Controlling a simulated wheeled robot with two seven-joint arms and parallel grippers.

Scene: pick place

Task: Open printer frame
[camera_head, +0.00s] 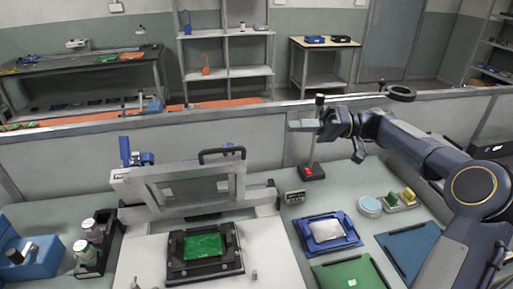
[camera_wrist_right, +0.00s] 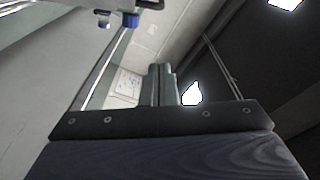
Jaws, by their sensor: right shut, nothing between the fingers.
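The grey printer frame (camera_head: 150,190) stands raised and tilted up behind the printer bed (camera_head: 145,250), with a black handle (camera_head: 222,152) on its top edge. A green circuit board (camera_head: 203,246) lies in a black holder on the bed, below the raised frame. My right gripper (camera_head: 300,125) is up in the air to the right of the frame and above it, apart from the handle. Its fingers point left. In the right wrist view the fingers (camera_wrist_right: 160,85) are together with nothing between them. My left gripper is in neither view.
A blue tray with a pale plate (camera_head: 326,230), a green panel (camera_head: 348,274) and a blue panel (camera_head: 408,246) lie on the right. Bottles in a black rack (camera_head: 93,235) and a blue bin (camera_head: 30,255) stand left. A low partition (camera_head: 60,155) runs behind the table.

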